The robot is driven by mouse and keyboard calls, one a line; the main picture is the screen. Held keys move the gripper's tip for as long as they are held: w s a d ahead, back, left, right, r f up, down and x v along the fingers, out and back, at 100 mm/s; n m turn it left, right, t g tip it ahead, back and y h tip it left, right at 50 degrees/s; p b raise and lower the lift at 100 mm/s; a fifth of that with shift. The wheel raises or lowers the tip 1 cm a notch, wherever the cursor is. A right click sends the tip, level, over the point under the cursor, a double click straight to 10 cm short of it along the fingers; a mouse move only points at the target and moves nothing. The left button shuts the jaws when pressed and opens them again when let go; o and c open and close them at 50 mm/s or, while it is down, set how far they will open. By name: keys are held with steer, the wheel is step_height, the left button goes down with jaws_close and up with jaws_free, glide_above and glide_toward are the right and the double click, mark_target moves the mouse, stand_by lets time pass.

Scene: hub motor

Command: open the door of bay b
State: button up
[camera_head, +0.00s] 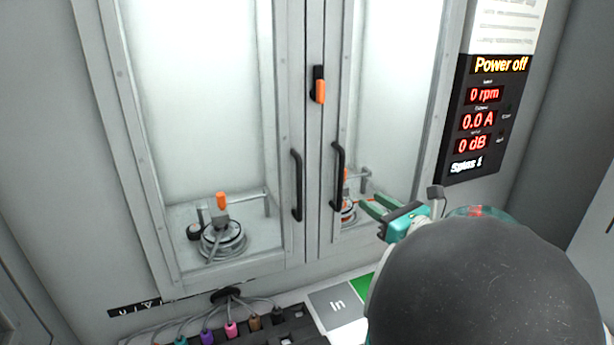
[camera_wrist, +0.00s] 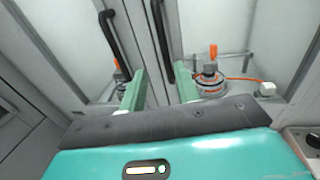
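Two glazed cabinet doors stand side by side, a left door (camera_head: 140,150) and a right door (camera_head: 435,105). Both look closed. Each has a vertical black bar handle near the middle seam: the left handle (camera_head: 296,185) and the right handle (camera_head: 337,177). In the wrist view the left handle (camera_wrist: 114,38) and right handle (camera_wrist: 162,40) are at the top. An orange latch (camera_head: 320,91) on a black mount sits above them on the centre frame. My gripper (camera_head: 369,205) is open and empty, right of the right handle; its green fingers also show in the wrist view (camera_wrist: 160,90). No readable bay b label shows.
Behind the glass are motor fixtures with orange tops, a left one (camera_head: 222,238) and a right one (camera_wrist: 210,82). A display panel (camera_head: 485,118) reads "Power off", 0 rpm. Below the doors are coloured plugs (camera_head: 231,328) and an "In" plate (camera_head: 335,303).

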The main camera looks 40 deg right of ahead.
glide_above(339, 206)
steer(key=shift+w+d, duration=0.3)
jaws_close()
stand_by(0.3)
